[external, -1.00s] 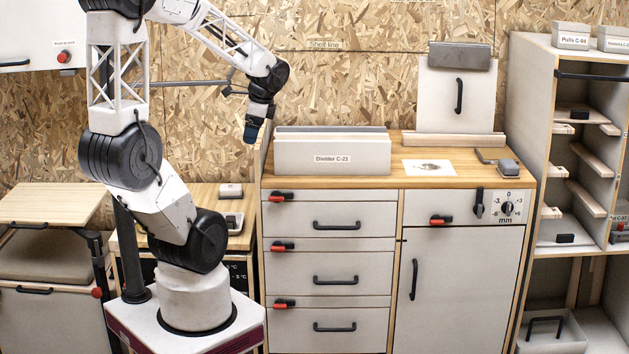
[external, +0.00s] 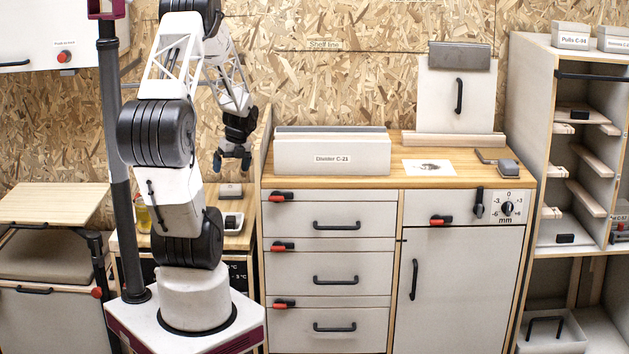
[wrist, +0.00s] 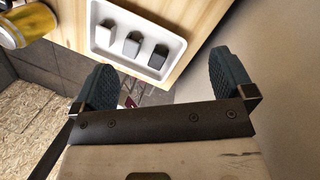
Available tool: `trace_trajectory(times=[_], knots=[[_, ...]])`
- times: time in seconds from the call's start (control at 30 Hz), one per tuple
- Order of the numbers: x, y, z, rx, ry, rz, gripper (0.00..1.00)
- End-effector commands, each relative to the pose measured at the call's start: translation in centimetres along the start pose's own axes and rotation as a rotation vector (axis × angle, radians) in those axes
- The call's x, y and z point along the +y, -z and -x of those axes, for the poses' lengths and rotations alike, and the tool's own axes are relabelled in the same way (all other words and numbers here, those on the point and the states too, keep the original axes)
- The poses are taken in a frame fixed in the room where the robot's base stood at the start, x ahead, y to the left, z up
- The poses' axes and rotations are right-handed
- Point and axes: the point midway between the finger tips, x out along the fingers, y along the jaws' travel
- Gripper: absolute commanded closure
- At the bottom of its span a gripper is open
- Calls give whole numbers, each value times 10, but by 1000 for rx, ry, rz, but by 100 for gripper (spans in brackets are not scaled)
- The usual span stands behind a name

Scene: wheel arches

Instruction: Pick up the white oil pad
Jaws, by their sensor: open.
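A white tray (wrist: 98,12) on a wooden bench top holds three small pads in a row in the wrist view. The left pad (wrist: 107,32) looks the whitest, the middle pad (wrist: 131,44) is light grey and the right pad (wrist: 159,57) is dark. In the external view the tray (external: 225,227) is small on the low side bench and its pads cannot be told apart. My gripper (external: 232,163) hangs above the back of that bench, pointing down. In the wrist view my gripper (wrist: 166,78) is open and empty, its blue-grey fingers spread apart, with the tray beyond them.
A grey block (external: 230,190) lies behind the tray. The taller cabinet's side (external: 262,150) rises close to the right of my gripper, with the Divider box (external: 332,156) on its top.

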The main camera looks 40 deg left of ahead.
Motion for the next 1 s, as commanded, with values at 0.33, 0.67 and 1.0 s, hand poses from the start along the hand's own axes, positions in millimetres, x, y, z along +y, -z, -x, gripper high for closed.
trace_trajectory(times=[0.33,0.67,1.0], knots=[[-38,-63,-48,-93,176,-225,0],[-58,-112,-77,-232,271,-397,0],[-62,-124,-84,-275,288,-442,0]])
